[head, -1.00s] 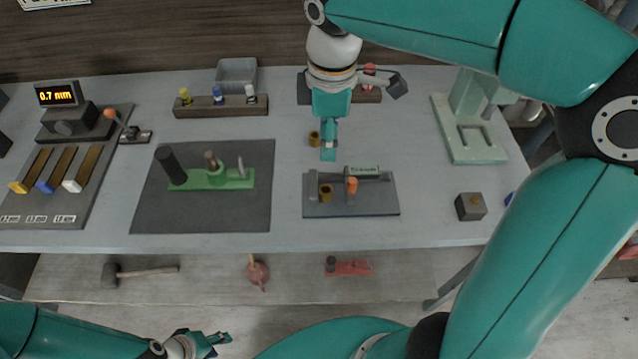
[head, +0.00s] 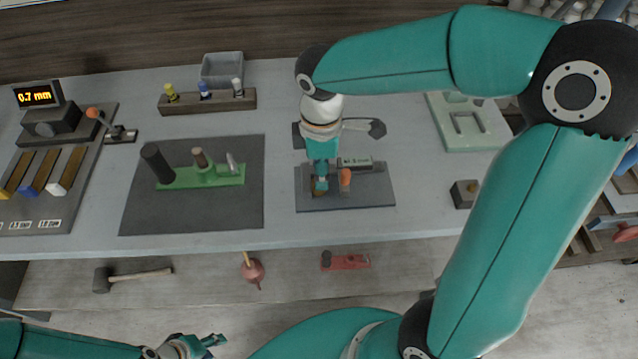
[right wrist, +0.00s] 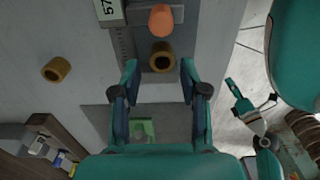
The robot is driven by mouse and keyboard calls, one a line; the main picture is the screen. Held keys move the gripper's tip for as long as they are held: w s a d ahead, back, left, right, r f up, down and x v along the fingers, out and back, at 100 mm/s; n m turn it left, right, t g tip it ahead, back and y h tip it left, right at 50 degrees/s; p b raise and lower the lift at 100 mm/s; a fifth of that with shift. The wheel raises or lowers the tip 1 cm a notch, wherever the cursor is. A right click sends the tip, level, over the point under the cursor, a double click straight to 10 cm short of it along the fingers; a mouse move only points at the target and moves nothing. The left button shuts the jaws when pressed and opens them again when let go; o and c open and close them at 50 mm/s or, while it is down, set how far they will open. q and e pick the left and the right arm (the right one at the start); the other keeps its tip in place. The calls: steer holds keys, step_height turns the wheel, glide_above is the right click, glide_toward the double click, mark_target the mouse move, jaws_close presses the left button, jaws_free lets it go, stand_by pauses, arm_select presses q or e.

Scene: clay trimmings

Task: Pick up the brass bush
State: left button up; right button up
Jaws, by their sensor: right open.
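A brass bush (right wrist: 162,57) stands on the grey gauge plate (head: 362,203), beside an orange-topped part (right wrist: 160,19). In the head view this bush (head: 318,193) is mostly hidden by my right gripper (head: 321,185). In the right wrist view the open fingers of my right gripper (right wrist: 159,72) lie to either side of it, with no contact seen. A second brass bush (right wrist: 56,69) stands on the bare table, left of the gripper in the wrist view; my arm hides it in the head view. My left gripper (head: 216,344) is open and empty, low in front of the table.
A display block (head: 355,163) stands at the plate's back edge. A dark mat (head: 240,212) with a green fixture (head: 215,176) lies to the left. A tool rack (head: 207,104) stands behind.

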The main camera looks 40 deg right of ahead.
steer(key=f, duration=0.4)
steer(key=shift+a+f, duration=0.1)
steer(key=shift+a, duration=0.15)
jaws_close()
